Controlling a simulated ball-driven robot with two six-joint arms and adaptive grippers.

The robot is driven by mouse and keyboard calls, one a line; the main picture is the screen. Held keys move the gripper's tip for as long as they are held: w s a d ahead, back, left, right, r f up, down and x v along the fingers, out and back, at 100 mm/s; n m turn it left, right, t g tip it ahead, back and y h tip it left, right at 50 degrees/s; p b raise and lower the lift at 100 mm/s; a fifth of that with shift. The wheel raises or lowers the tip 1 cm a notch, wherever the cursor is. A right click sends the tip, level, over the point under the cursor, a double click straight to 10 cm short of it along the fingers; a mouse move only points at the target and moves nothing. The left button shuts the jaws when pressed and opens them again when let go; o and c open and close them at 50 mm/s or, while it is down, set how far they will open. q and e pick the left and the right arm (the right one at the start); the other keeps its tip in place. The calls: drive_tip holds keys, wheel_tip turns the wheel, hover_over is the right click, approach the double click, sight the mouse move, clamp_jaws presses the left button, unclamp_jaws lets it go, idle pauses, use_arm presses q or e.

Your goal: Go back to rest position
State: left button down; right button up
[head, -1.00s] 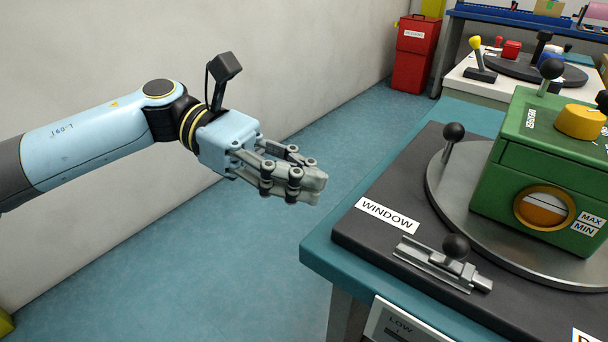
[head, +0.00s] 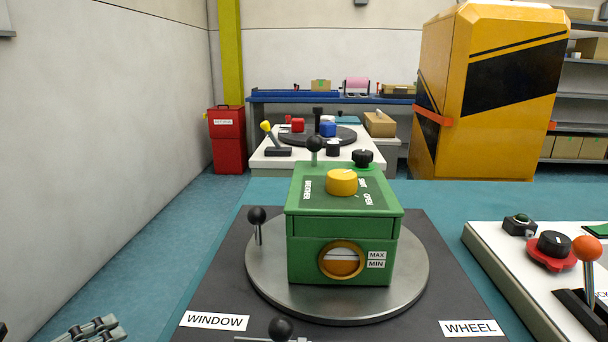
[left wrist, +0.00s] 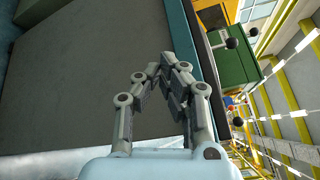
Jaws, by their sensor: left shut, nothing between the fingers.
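My left gripper (head: 92,332) shows only in part at the bottom left corner of the head view, left of the table and apart from it. In the left wrist view my left gripper (left wrist: 163,72) has its fingers together with nothing between them. The green box (head: 342,228) with a yellow knob (head: 342,182) stands on a round metal plate (head: 265,283) on the dark board. It also shows in the left wrist view (left wrist: 211,18), at the upper right. My right gripper is in neither view.
A black-ball lever (head: 257,216) stands on the plate's left. The WINDOW slider knob (head: 281,328) is at the bottom edge. A white panel (head: 495,266) with an orange-ball lever (head: 587,249) lies at right. Blue floor (head: 130,240) is clear between wall and table.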

use_arm(q)
drive_tip(key=s+a+f+n+g+y, duration=0.1)
drive_tip(key=s+a+f+n+y, duration=0.25)
drive_tip(key=f+n, duration=0.35)
drive_tip(key=s+a+f+n+g+y, duration=0.25)
drive_tip(key=s+f+n, duration=0.25)
drive_tip(key=f, duration=0.5)
drive_tip(key=s+a+f+n+y, duration=0.2)
drive_tip(key=s+f+n+y, duration=0.2)
drive_tip(key=f+n, duration=0.3)
drive_tip(key=s+d+f+n+g, duration=0.2)
drive_tip(key=s+f, duration=0.3)
drive_tip(key=s, duration=0.5)
drive_tip(key=s+d+f+n+g, duration=0.3)
drive_tip(key=s+f+n+g, duration=0.1)
drive_tip(key=s, duration=0.6)
drive_tip(key=s+d+f+n+g, duration=0.3)
drive_tip(key=s+f, duration=0.4)
drive_tip(key=s, duration=0.3)
drive_tip(key=shift+n+g+y, duration=0.3)
drive_tip(key=shift+n+g, duration=0.25)
drive_tip(key=shift+n, duration=0.05)
drive_tip(key=shift+w, duration=0.15)
